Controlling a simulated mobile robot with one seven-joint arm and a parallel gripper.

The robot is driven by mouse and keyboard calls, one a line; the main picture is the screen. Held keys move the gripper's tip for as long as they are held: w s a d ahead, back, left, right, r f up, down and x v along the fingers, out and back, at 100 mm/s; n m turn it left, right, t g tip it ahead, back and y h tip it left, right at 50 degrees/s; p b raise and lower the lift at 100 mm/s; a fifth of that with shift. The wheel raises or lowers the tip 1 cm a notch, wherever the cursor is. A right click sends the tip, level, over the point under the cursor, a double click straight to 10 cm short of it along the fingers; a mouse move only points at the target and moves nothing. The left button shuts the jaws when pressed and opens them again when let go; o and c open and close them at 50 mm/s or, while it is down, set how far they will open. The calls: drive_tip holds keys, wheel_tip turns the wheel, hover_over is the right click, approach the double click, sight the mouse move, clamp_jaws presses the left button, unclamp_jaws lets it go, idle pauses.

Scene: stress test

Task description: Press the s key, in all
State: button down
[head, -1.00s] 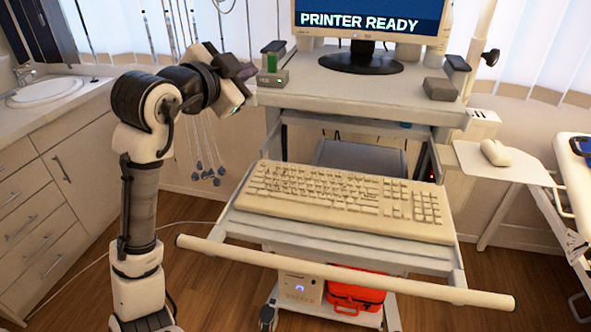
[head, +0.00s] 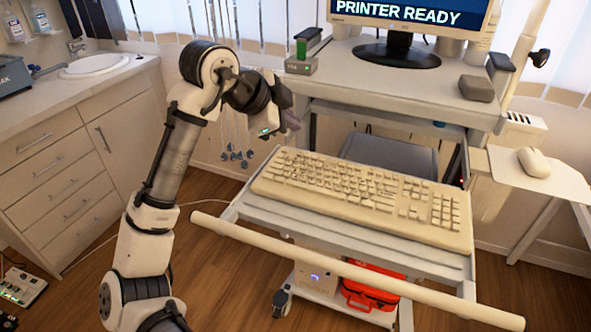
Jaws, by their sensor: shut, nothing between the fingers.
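The cream keyboard (head: 365,200) lies on the pulled-out tray (head: 300,227) of a medical cart. Its letters are too small to read, so I cannot pick out the s key. The monitor (head: 415,20) above shows "PRINTER READY". My gripper (head: 291,122) is shut and empty.
A pale push bar (head: 350,270) crosses in front of the tray. A mouse (head: 534,162) sits on a side shelf at the right. A grey box (head: 476,88) and a small box with a green top (head: 301,60) stand on the cart top. A sink counter is at the left.

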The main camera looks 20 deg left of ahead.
drive_tip(key=shift+f+b, duration=3.25)
drive_tip(key=shift+f, duration=1.1)
drive_tip(key=shift+f, duration=0.4)
drive_tip(key=shift+f+b, duration=0.3)
drive_tip(key=shift+b, duration=0.15)
drive_tip(key=shift+r, duration=0.15)
drive_tip(key=shift+r+p, duration=0.6)
drive_tip(key=shift+r+p, duration=1.95)
drive_tip(key=shift+r, duration=0.55)
